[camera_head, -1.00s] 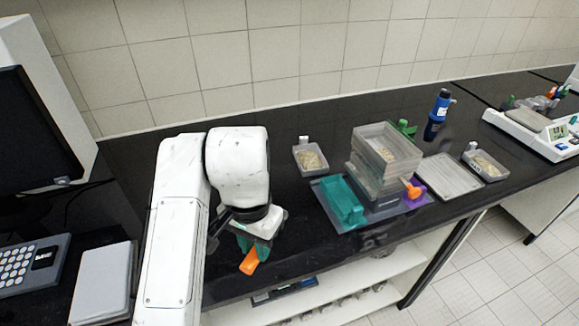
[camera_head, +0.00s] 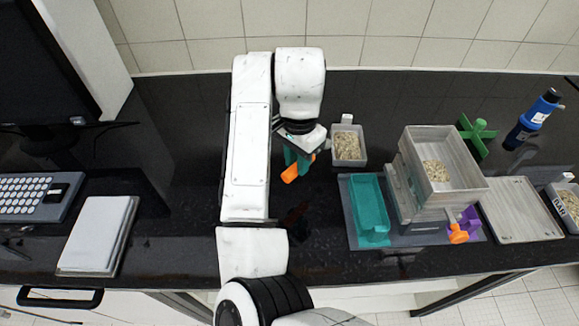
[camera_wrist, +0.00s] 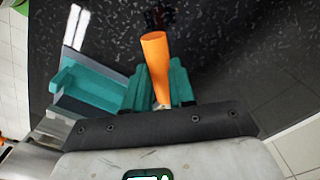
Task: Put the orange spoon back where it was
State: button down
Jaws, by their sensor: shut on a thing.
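My gripper (camera_head: 297,157) is shut on the orange spoon (camera_head: 291,173) and holds it over the black bench, left of the grey mat. In the wrist view the spoon's orange end (camera_wrist: 155,58) sticks out between my teal fingers (camera_wrist: 158,88); the rest of the spoon is hidden by the gripper. A teal open tray (camera_head: 369,208) lies on the left part of the grey mat, apart from the spoon; a teal tray edge also shows in the wrist view (camera_wrist: 92,84).
A grey box stack (camera_head: 418,203) with grains stands on the mat, beside a purple part and an orange knob (camera_head: 458,234). A small grain dish (camera_head: 348,146) is behind the mat. A green part (camera_head: 477,133) and blue bottle (camera_head: 533,117) stand right.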

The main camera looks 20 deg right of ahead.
jog(key=w+f, duration=0.2)
jog(key=f, duration=0.1)
jog(key=w+f, duration=0.3)
jog(key=shift+w+a+f+b, duration=0.15)
jog(key=shift+w+b, duration=0.15)
jog(key=shift+w, duration=0.05)
jog(key=shift+f+p, duration=0.5)
jog(key=shift+f, duration=1.1)
jog(key=c, duration=0.9)
grip_release()
jog(key=shift+c, duration=0.2)
notch_tip(320, 180, up, 12)
jog(key=b, duration=0.1)
